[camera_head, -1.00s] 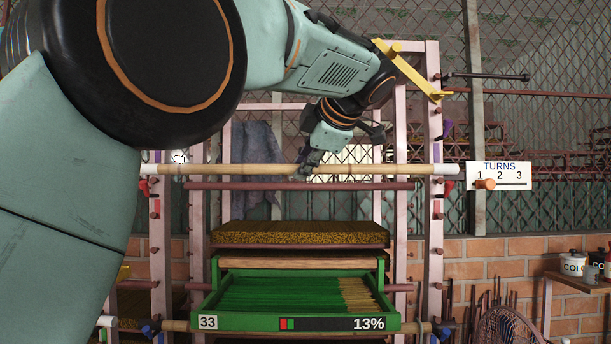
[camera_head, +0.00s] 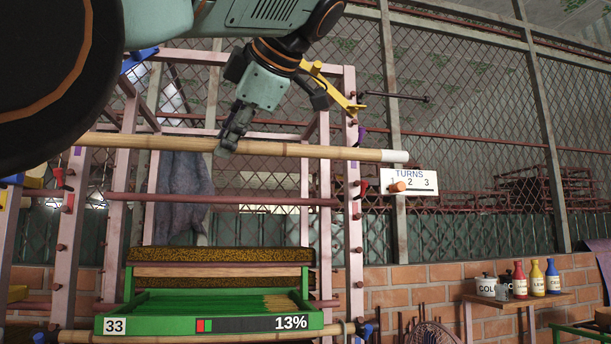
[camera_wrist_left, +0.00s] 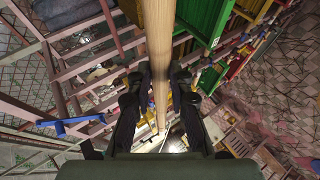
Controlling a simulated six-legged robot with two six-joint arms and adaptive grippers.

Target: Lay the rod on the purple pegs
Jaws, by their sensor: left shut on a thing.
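My left gripper (camera_head: 232,140) is shut on the rod (camera_head: 300,150), a long tan bamboo pole with a white right end. The rod is held near level across the front of the pink rack; its left part runs behind my arm. In the left wrist view the rod (camera_wrist_left: 158,50) passes between the fingers (camera_wrist_left: 160,85). A purple peg (camera_head: 361,136) on the right post shows just above the rod, near its right end. The left post has a small purplish patch by the rod, too unclear to tell as a peg. My right gripper is out of view.
Red pegs (camera_head: 363,187) sit below on the post, and a yellow bracket (camera_head: 335,90) sits above. A green tray (camera_head: 210,322) marked 33 and 13% is low in the rack. Bottles (camera_head: 536,278) stand on a shelf.

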